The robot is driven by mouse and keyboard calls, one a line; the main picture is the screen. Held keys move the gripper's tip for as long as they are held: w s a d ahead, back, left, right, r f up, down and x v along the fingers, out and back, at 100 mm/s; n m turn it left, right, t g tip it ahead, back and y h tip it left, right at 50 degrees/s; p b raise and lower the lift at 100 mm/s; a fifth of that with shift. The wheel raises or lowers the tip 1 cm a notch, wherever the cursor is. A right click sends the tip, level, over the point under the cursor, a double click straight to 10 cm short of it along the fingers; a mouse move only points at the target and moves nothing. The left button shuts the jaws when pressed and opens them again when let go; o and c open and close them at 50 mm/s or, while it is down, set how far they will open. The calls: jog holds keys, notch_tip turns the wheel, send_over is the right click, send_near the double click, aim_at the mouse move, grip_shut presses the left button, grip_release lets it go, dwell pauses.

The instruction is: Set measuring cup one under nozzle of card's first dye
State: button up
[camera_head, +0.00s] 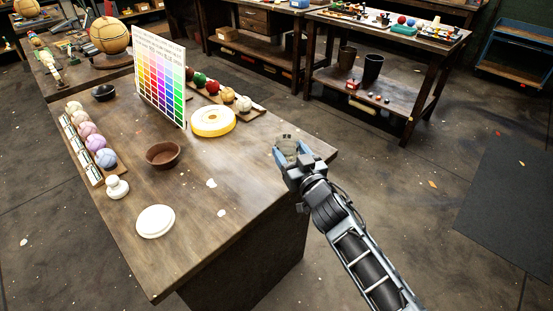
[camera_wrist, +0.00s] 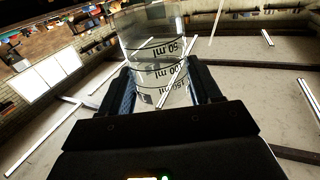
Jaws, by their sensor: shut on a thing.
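My gripper (camera_head: 282,157) is shut on a clear measuring cup (camera_head: 287,144), above the right corner of the wooden table (camera_head: 240,185). In the wrist view the cup (camera_wrist: 155,55) sits between the two fingers (camera_wrist: 160,90), with black marks reading 50, 100 and 150 ml. The marks appear upside down in that view. A colour card (camera_head: 160,78) with a grid of coloured squares and some text stands upright on the table; its text is too small to read fully. I cannot make out a nozzle or dye dispenser.
Rows of pastel balls (camera_head: 90,140) and darker balls (camera_head: 213,87) flank the card. The front right of the tabletop is mostly clear.

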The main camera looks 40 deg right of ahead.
jog(key=shift+w+d+f, duration=0.2)
jog(key=shift+w+d, duration=0.05)
jog(key=shift+w, duration=0.3)
jog(key=shift+w+f, duration=0.55)
jog(key=shift+w, duration=0.05)
jog(key=shift+w+d+f, duration=0.25)
jog(key=shift+w+f, duration=0.1)
jog(key=shift+w, duration=0.25)
jog(key=shift+w+f+b, duration=0.35)
jog(key=shift+b, duration=0.2)
jog(key=shift+w+d+f+b, duration=0.1)
jog(key=shift+w+f+b, duration=0.15)
jog(key=shift+f+b, duration=0.55)
jog(key=shift+w+a+f+b, duration=0.1)
jog(key=shift+w+f+b, duration=0.15)
jog(key=shift+f+b, duration=0.55)
jog(key=shift+w+d+f+b, duration=0.1)
jog(key=shift+w+f+b, duration=0.15)
jog(key=shift+f+b, duration=0.5)
jog(key=shift+r, duration=0.1)
